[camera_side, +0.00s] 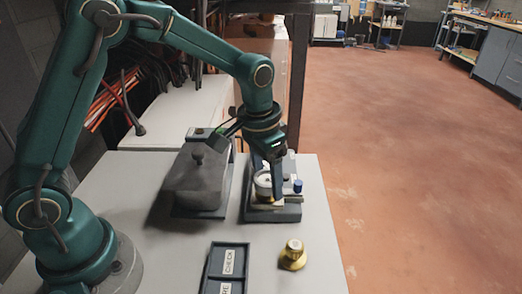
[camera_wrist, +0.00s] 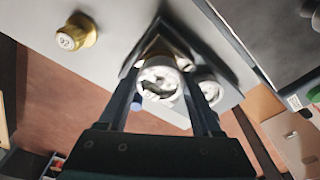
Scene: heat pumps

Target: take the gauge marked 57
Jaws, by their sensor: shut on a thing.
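My gripper (camera_side: 266,190) is shut on a round white-faced gauge (camera_wrist: 158,80) at the dark stand (camera_side: 272,213) on the table. The held gauge's face has a dark mark; its number cannot be read. In the wrist view a second round pale face (camera_wrist: 210,92) shows just right of the fingers, partly behind one of them. A brass gauge (camera_side: 293,255) with a pale top stands apart on the table in front of the stand. It also shows in the wrist view (camera_wrist: 76,32), where its number looks like 92. I cannot tell whether the held gauge touches the stand.
A grey box-like cover with a knob (camera_side: 199,178) is left of the stand. A dark two-part tray (camera_side: 211,251) with a CHECK label lies at the front; its second label is cut off. A small blue cap (camera_side: 298,186) is at the stand's right. The table's right edge is close.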

